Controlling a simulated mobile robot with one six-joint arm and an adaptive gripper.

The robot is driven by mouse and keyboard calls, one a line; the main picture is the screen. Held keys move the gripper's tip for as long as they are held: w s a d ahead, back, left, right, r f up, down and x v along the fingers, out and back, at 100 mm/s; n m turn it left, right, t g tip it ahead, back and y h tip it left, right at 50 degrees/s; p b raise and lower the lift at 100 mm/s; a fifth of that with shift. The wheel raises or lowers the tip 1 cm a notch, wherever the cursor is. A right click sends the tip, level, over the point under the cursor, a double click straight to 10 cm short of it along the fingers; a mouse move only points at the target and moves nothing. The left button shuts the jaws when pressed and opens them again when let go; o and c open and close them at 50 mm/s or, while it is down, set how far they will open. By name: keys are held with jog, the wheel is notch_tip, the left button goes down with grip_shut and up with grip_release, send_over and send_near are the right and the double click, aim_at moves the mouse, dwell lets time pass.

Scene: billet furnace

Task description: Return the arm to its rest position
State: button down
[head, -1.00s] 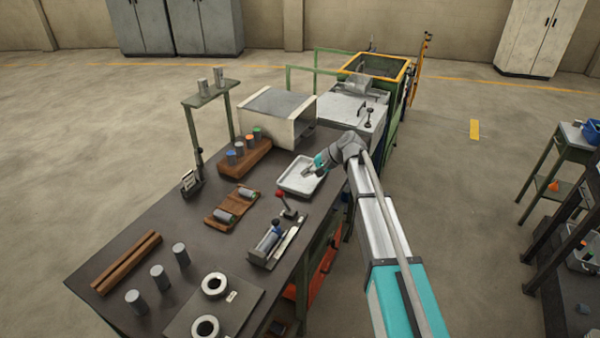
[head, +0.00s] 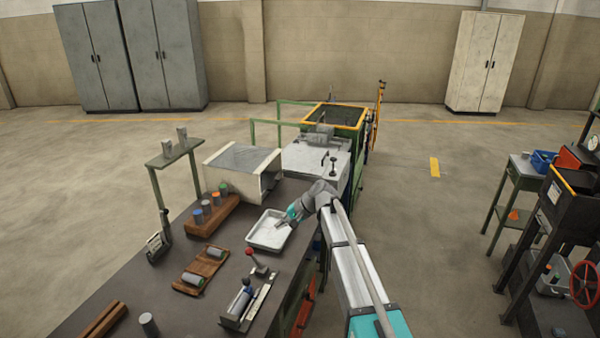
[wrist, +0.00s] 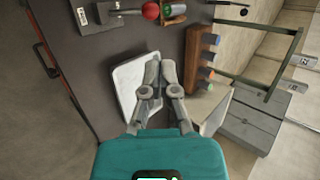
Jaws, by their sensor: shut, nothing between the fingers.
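My gripper (head: 284,222) is at the end of my outstretched arm, over the white tray (head: 262,244) on the dark workbench. In the wrist view my gripper (wrist: 159,62) has its fingers together with nothing between them. The white tray (wrist: 125,75) lies beneath and beside the fingers there, and it looks empty where it shows. Whether the fingertips touch the tray cannot be told.
A furnace unit (head: 318,165) is behind. Open floor lies right of the bench.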

jog(key=s+d+f+h, duration=0.2)
jog(key=s+d+h, duration=0.1)
jog(key=s+d, duration=0.5)
jog(key=s+d+f+n+h, duration=0.1)
jog(key=s+d+f+h, duration=0.1)
jog(key=s+d, duration=0.7)
jog(key=s+d+f+n+h, duration=0.1)
jog(key=s+d+h, duration=0.3)
jog(key=s+d, duration=0.5)
jog(key=d+f, duration=0.1)
jog(key=d, duration=0.3)
jog(key=shift+s, duration=0.25)
